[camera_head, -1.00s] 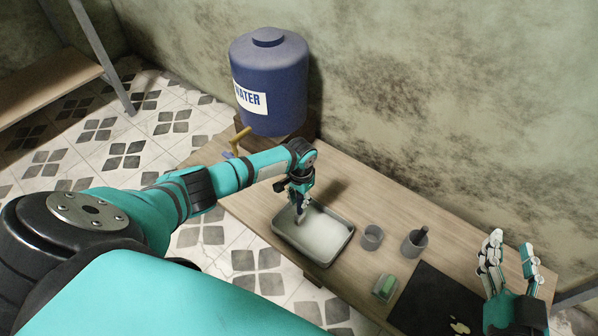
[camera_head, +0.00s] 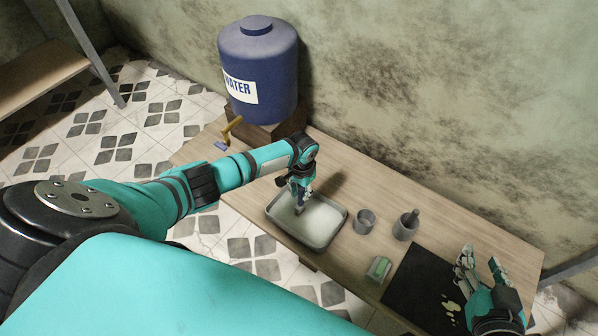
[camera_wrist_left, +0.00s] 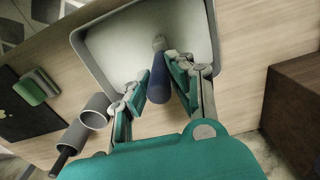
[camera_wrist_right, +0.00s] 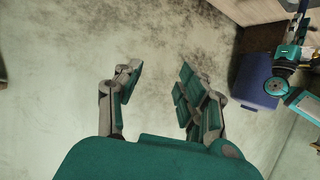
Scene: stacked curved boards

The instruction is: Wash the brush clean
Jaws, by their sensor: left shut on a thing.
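The brush (camera_wrist_left: 157,84) has a dark blue handle and a pale grey tip. My left gripper (camera_head: 300,200) is shut on its handle and holds it tip down in the grey tray (camera_head: 345,228). The tray is rectangular, and its inside looks pale and cloudy, perhaps liquid. In the left wrist view my left gripper (camera_wrist_left: 155,80) has its fingers at both sides of the handle, and the tip is against or just above the tray's inside. My right gripper (camera_head: 482,264) is open and empty above the table's right end; it also shows in the right wrist view (camera_wrist_right: 158,85).
A blue water tank (camera_head: 259,75) with a brass tap (camera_head: 232,127) stands at the table's left end.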

